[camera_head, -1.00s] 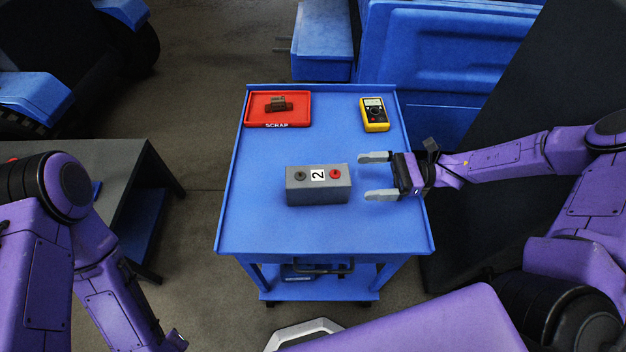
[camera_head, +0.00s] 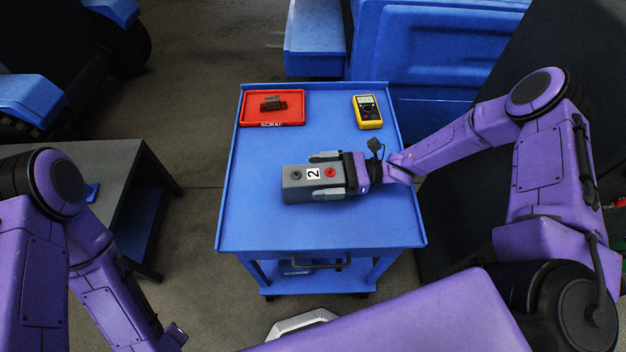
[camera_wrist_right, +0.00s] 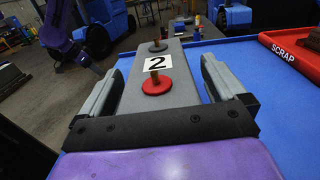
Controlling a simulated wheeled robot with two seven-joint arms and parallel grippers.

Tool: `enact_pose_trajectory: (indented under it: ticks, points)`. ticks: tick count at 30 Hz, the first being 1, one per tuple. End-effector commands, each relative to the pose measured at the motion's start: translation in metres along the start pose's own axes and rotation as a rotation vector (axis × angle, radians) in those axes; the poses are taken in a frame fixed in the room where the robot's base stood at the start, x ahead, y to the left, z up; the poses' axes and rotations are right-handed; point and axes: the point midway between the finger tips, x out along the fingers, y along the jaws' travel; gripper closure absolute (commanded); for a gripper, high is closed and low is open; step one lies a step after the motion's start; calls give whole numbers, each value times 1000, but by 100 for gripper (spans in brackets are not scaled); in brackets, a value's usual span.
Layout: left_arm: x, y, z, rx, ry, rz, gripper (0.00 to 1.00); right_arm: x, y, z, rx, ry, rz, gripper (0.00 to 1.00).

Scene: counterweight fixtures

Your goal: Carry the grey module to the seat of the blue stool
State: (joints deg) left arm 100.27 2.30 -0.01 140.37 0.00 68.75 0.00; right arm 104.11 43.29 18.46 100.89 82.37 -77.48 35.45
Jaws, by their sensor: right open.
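The grey module (camera_head: 298,190) is a box marked "2" with a black and a red terminal on top. It lies on the blue cart's top (camera_head: 270,228). My right gripper (camera_head: 315,176) is open around the module's right end, one finger along each long side. In the right wrist view the module (camera_wrist_right: 176,58) lies between the fingers, with gaps showing beside it. I cannot identify a blue stool for certain.
A red SCRAP tray (camera_head: 243,108) holding a dark part is at the cart's back left. A yellow multimeter (camera_head: 367,112) is at the back right. A dark table (camera_head: 110,165) stands left of the cart. Large blue bodywork (camera_head: 440,50) stands behind.

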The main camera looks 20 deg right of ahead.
Motion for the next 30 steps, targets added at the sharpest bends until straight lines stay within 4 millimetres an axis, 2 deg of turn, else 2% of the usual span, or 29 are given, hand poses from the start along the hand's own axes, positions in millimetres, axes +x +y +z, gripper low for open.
enact_pose_trajectory:
  ticks: [1,2,9,22,28,30]
  points:
    - [0,0,0,0,0,0,62,0,0,0,0,0,0,12]
    - [0,0,0,0,0,0,62,0,0,0,0,0,0,22]
    - [0,0,0,0,0,0,62,0,0,0,0,0,0,100]
    - [0,0,0,0,0,0,62,1,-1,10,-4,-7,1,100]
    - [1,0,0,0,0,0,62,1,-1,33,-6,-10,2,100]
    - [2,0,1,0,0,0,62,0,6,43,-2,-10,1,100]
